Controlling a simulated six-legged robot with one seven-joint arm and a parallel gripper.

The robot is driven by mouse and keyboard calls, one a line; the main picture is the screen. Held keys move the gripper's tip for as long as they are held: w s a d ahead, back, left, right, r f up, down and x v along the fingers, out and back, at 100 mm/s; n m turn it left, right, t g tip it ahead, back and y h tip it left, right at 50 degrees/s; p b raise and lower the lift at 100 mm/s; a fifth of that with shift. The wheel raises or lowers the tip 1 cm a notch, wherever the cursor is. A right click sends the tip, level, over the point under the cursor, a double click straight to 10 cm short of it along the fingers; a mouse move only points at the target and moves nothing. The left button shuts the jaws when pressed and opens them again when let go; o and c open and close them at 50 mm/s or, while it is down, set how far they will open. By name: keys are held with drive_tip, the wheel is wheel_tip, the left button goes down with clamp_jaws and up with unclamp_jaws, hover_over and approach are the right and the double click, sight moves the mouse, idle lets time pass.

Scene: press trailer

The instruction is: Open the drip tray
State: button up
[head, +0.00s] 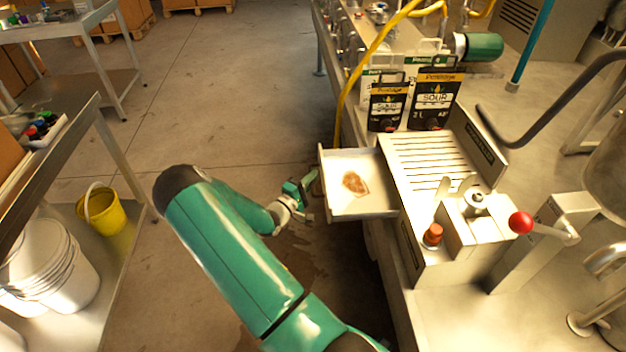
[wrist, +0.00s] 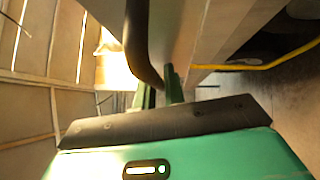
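The drip tray (head: 347,206) is a pale metal drawer that sticks out to the left from under the slatted top of the machine (head: 432,160). An amber stain lies on its floor. My gripper (head: 309,186) is at the tray's outer left end, by its handle. In the wrist view the dark curved handle (wrist: 137,40) runs down to my gripper's fingers (wrist: 160,92). The fingers are close together with the handle's lower part between them. The exact contact is partly hidden.
Black-and-white cartons (head: 434,97) stand behind the slatted top. A red-knobbed lever (head: 521,222) and an orange button (head: 433,235) are on the right. A shelf unit with a yellow bucket (head: 102,209) stands at the left.

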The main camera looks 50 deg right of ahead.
drive_tip(key=o, duration=0.4)
drive_tip(key=a+f, duration=0.1)
drive_tip(key=a, duration=1.2)
drive_tip(key=shift+a+f, duration=0.35)
drive_tip(key=shift+f, duration=0.05)
